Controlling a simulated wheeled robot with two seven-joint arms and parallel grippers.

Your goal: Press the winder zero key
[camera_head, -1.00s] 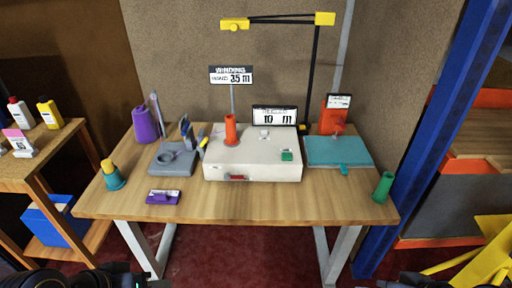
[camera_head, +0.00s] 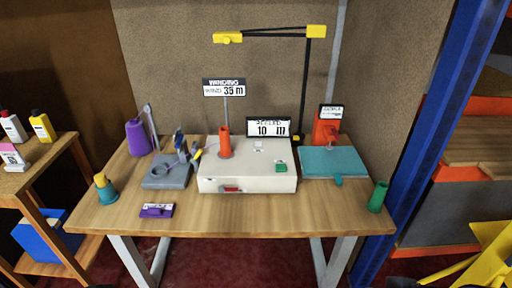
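The winder is a white box (camera_head: 225,178) in the middle of the wooden table. Which key is the zero key I cannot tell.
A yellow-ended lamp (camera_head: 309,80) arches behind. The front strip is mostly clear.

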